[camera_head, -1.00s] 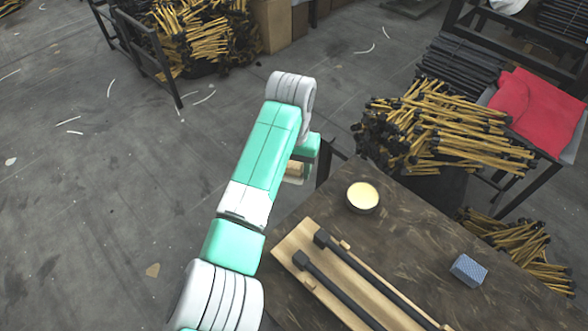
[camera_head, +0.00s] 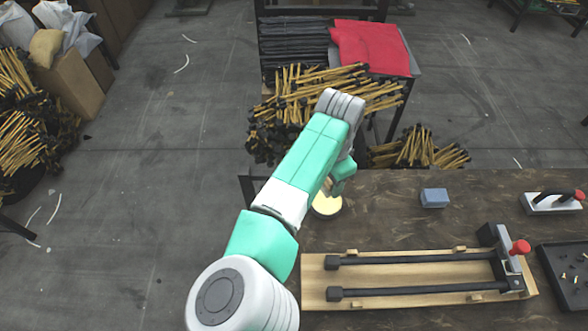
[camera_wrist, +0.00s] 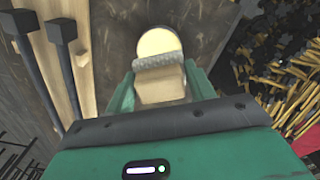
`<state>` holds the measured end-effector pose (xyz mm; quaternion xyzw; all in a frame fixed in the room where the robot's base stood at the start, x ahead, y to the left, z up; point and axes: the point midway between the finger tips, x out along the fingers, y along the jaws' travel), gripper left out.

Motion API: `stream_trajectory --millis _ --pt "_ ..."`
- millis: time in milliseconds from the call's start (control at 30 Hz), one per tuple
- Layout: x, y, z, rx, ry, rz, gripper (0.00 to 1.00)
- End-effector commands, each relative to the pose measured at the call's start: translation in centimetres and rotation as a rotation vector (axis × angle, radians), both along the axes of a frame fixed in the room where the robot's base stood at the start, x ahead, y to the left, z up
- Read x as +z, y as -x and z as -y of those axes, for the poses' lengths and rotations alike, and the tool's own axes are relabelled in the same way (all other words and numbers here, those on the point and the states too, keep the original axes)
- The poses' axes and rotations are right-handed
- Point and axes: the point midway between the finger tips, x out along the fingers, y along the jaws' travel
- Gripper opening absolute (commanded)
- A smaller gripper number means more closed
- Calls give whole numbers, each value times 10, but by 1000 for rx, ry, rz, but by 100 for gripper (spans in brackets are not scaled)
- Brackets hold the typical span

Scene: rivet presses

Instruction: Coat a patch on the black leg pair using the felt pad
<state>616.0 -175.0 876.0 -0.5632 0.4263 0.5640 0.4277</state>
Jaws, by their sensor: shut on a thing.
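My gripper (camera_wrist: 160,88) is shut on the felt pad (camera_wrist: 158,62), a pale wooden block with a grey felt edge at its far end. In the wrist view the pad partly covers a round tin (camera_wrist: 157,42) of cream-coloured paste; whether it touches the paste I cannot tell. In the head view my gripper (camera_head: 337,186) hangs over the tin (camera_head: 327,205), and the arm hides most of the pad. The black leg pair (camera_head: 420,259) lies as two parallel bars on a wooden board (camera_head: 400,275), nearer than the tin. Its ends also show in the wrist view (camera_wrist: 62,32).
A blue block (camera_head: 434,198) lies on the table right of the tin. A red-handled clamp (camera_head: 508,248) stands at the board's right end, near another red-knobbed tool (camera_head: 555,201) and a dark tray (camera_head: 565,265). Yellow-and-black sticks (camera_head: 280,125) are piled behind the table.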

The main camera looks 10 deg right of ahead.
Motion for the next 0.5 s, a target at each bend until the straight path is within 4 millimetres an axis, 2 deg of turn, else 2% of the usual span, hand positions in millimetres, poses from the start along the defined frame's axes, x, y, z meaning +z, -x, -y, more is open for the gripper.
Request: stream_trajectory --millis 267,500 --pt "-10 0 0 1 -1 1 36" --pt "-39 0 -1 3 -1 1 36"
